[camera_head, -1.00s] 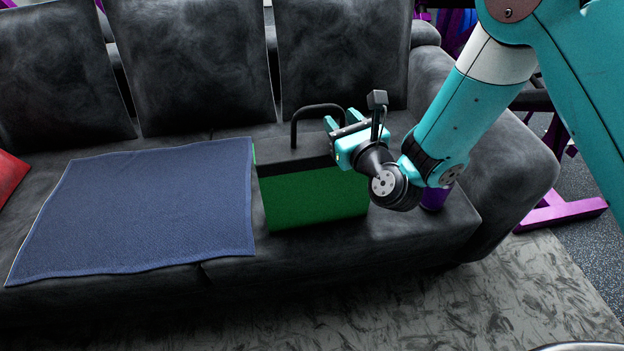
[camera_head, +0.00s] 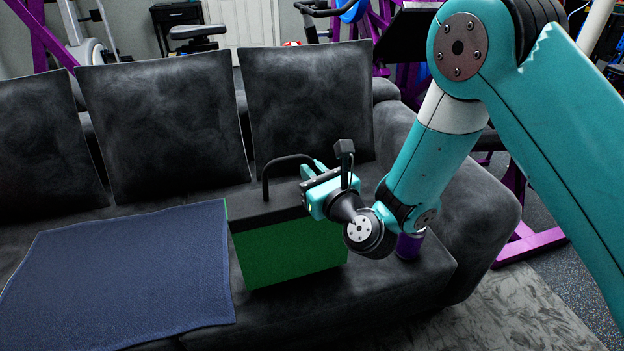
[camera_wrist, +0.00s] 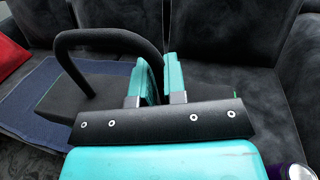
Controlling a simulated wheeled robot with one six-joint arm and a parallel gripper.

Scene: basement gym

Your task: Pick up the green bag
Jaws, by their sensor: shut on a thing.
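The green bag (camera_head: 292,254) has a green front, a black top and a black arched handle (camera_head: 266,182). It stands upright on the sofa seat, right of the blue blanket. My gripper (camera_head: 312,170) is at the right part of the handle, above the bag's top. In the wrist view my gripper's two fingers (camera_wrist: 160,80) are close together, with the end of the handle (camera_wrist: 110,37) running in between them. My gripper is shut on the handle. The wrist and fingers hide the handle's right end and the bag's upper right corner.
The blue blanket (camera_head: 120,270) lies flat on the black sofa (camera_head: 165,135) to the left. A purple cylindrical item (camera_head: 408,246) stands on the seat right of the bag, close to my wrist. The sofa's right armrest (camera_head: 470,215) rises beyond it. Purple gym frames stand behind.

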